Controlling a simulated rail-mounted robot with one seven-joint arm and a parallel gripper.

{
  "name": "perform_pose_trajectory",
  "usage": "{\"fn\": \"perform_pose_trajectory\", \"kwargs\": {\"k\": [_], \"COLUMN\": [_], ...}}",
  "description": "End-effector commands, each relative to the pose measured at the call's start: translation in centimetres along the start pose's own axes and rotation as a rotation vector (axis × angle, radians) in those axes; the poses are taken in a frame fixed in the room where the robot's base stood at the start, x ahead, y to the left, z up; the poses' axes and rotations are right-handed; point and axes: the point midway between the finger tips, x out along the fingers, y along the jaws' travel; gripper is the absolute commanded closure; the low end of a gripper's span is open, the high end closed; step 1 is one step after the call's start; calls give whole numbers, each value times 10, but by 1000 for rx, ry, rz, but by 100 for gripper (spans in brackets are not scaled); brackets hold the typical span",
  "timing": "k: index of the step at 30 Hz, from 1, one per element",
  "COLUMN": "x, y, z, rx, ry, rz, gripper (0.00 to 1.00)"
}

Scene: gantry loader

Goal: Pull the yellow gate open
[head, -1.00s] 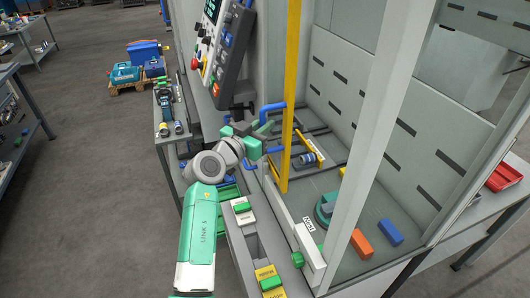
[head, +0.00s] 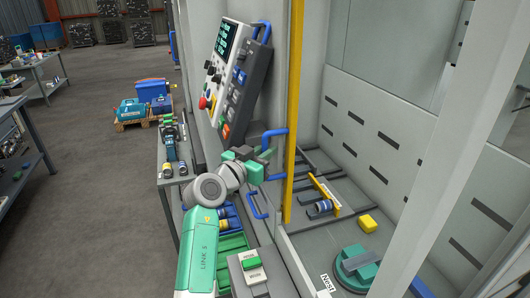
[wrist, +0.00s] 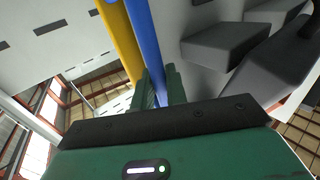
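The yellow gate (head: 294,95) stands upright as a narrow edge in the head view. A blue handle (head: 276,132) sticks out from its left side. My gripper (head: 266,156) is at the upright bar of this handle. In the wrist view the handle's blue bar (wrist: 145,42) runs down between my two green fingers (wrist: 160,90), which appear shut on it with no clear gap. The yellow gate edge (wrist: 118,40) runs just left of the bar there. The finger tips are partly hidden in the head view.
A control panel (head: 232,75) hangs above and left of my gripper. A second blue handle (head: 258,205) lies below.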

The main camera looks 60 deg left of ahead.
Motion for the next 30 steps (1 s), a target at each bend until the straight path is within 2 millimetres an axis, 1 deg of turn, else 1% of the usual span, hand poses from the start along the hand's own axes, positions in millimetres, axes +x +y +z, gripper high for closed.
{"fn": "perform_pose_trajectory", "kwargs": {"k": [1,3,10,12,14,21,24,27,30], "x": [0,0,0,-3,-10,-58,-72,-78,-79], "y": [0,0,0,0,0,0,0,0,0], "z": [0,0,0,0,0,0,0,0,0], "rx": [0,0,0,0,0,2,0,0,0], "ry": [1,1,1,1,0,1,1,1,0], "rz": [0,0,0,0,0,-2,-1,0,0], "gripper": [82,68,68,68,68,68,68,68,68]}}
